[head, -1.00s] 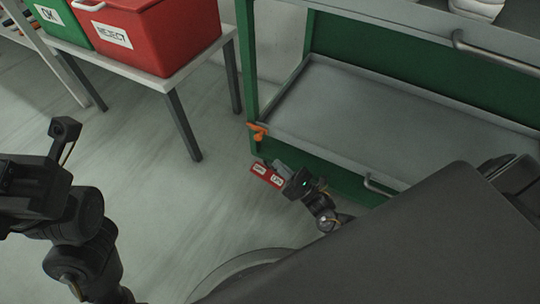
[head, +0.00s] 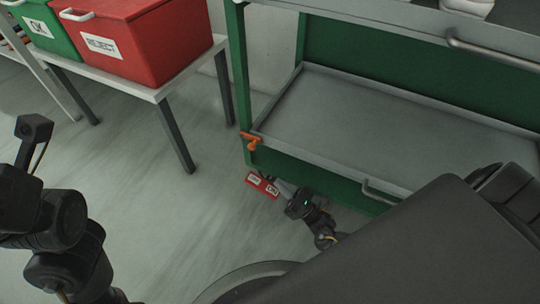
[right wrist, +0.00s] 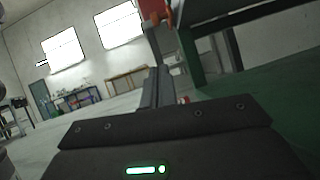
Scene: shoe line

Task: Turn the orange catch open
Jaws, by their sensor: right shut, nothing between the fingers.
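The orange catch (head: 251,140) sits at the near left corner of the green cart, at the height of its grey lower tray. It also shows at the top of the right wrist view (right wrist: 155,10). My right gripper (head: 274,180) is low in front of the cart, below and right of the catch and apart from it. Its fingers (right wrist: 155,90) are shut and empty. A small red plate with white labels (head: 262,187) shows beside the fingertips; its lettering is too small to read. My left arm is at the left, its fingers out of view.
The green cart's grey tray (head: 390,125) is empty and has a front handle (head: 385,194). A side table (head: 184,85) at upper left bears a red REJECT bin (head: 150,45) and a green OK bin (head: 40,28). The floor between table and cart is clear.

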